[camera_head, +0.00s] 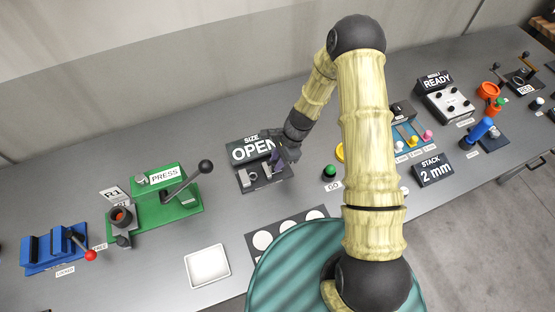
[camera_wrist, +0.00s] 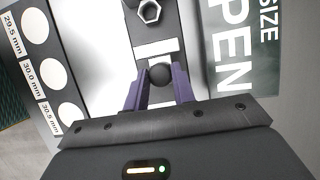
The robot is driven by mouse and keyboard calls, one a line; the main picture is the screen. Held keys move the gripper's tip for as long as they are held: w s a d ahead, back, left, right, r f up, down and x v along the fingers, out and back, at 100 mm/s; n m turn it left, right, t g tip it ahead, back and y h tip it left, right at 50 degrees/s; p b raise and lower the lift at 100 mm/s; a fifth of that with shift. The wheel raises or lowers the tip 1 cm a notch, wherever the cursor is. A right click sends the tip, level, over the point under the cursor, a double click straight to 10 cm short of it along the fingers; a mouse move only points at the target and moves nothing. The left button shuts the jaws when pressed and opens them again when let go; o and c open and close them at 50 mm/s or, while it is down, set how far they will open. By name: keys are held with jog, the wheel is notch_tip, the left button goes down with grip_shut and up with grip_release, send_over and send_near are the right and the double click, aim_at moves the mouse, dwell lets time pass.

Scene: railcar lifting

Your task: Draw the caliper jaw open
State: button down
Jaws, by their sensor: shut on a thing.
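The caliper (camera_head: 246,180) is a dark gauge on the bench, below a sign (camera_head: 254,149) that reads "SIZE OPEN". In the wrist view its dark body carries pale jaw pieces (camera_wrist: 153,47) and a round black knob (camera_wrist: 160,75). My gripper (camera_head: 277,160) is down at the right part of the caliper. In the wrist view the purple fingers of my gripper (camera_wrist: 159,84) stand on both sides of the black knob, shut on it. A metal hex nut (camera_wrist: 149,12) lies on the caliper's body, beyond the pale jaw pieces. My fingers partly hide the caliper in the head view.
A green press (camera_head: 160,205) with a black-knobbed lever stands left of the caliper. A green GO button (camera_head: 329,171) is close on the right. A white tray (camera_head: 208,266) and a card with white circles (camera_head: 263,240) lie in front.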

jog(key=c, duration=1.1)
grip_release()
jog(key=shift+w+d, duration=0.1)
jog(key=shift+d, duration=0.15)
jog(key=shift+c, duration=0.2)
jog(key=shift+a, duration=0.1)
jog(key=shift+b+v, duration=0.3)
jog(key=shift+v, duration=0.5)
jog(key=b+v, duration=0.3)
jog(key=v, duration=1.2)
jog(key=shift+r, duration=0.4)
jog(key=shift+d, duration=0.25)
jog(key=s+d+r+n+t+h, duration=0.2)
jog(key=s+d+r+n, duration=0.1)
jog(key=s+n, duration=0.4)
jog(key=s+d+r+n+t+h+b, duration=0.1)
jog(key=s+d+r+n+t+h, duration=0.1)
jog(key=s+n, duration=0.4)
jog(key=s+d+r, duration=0.1)
jog(key=d, duration=0.1)
jog(key=shift+s+d+n, duration=0.35)
jog(key=shift+d+n, duration=0.05)
